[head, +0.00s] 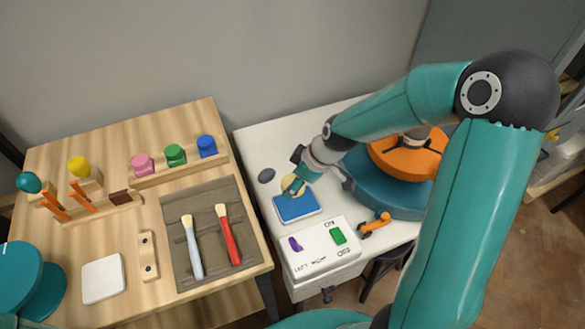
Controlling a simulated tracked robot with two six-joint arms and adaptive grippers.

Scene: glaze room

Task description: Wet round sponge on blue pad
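The blue pad (297,207) lies flat on the white table, in a pale tray or frame. A small round yellowish sponge (288,181) shows at the fingertips of my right gripper (294,186), just above the pad's far edge. The fingers appear closed around the sponge and partly cover it. I cannot tell whether the sponge touches the pad. My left gripper is not in view.
A dark oval piece (266,176) lies left of the sponge. An orange-topped blue wheel (390,185) is to the right. A wooden table (70,240) holds brushes and coloured jars.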

